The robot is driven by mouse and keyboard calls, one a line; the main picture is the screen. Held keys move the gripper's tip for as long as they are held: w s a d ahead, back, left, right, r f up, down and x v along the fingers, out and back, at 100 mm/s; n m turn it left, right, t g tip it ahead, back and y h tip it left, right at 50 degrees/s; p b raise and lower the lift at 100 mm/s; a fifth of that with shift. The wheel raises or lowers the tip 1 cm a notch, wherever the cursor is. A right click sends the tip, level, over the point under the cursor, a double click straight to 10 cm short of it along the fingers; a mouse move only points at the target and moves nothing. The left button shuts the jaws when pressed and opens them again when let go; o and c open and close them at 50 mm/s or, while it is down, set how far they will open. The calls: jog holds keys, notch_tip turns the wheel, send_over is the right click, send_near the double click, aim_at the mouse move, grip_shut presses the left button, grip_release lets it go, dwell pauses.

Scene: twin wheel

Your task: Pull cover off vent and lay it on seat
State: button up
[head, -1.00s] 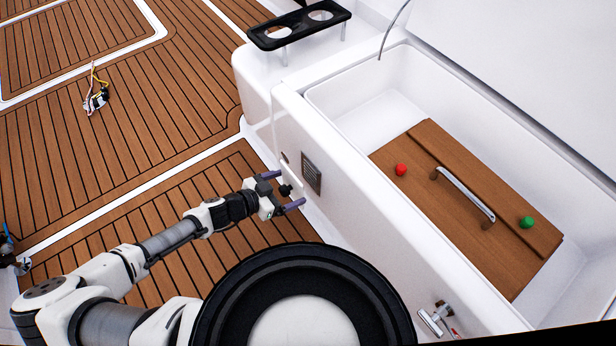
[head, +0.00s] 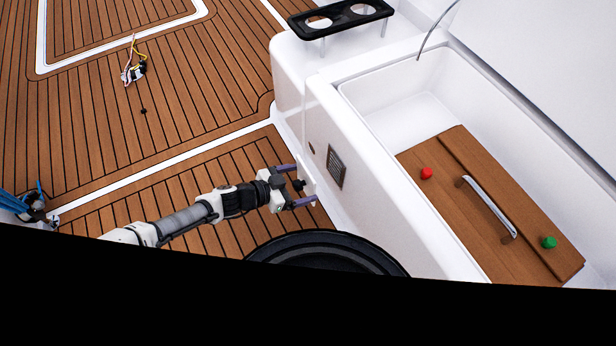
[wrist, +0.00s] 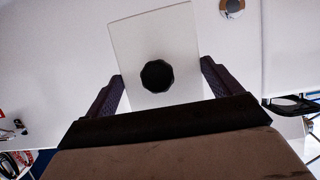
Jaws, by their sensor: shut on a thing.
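The cover is a pale, flat plate with a black knob, clearest in the wrist view (wrist: 130,45). In the head view it shows edge-on (head: 309,182) beside the white side wall. My gripper (head: 303,184) has its purple fingers at either side of the plate and is shut on the cover. A louvred vent grille (head: 337,166) shows uncovered in the wall, to the right of and above my gripper. A wooden panel (head: 440,210), perhaps the seat, lies in the white recess beyond the wall.
The panel carries a chrome handle (head: 488,208), a red knob (head: 427,173) and a green knob (head: 548,242). The recess's raised white rim (head: 400,170) stands between it and my gripper. A black cup holder (head: 340,15) is behind. A wired device (head: 134,72) lies on the deck.

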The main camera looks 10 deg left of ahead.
jog(key=s+a+p, duration=0.1)
jog(key=s+a, duration=0.2)
jog(key=a, duration=0.2)
jog(key=shift+s+a, duration=0.2)
jog(key=shift+s, duration=0.1)
dwell(0.4)
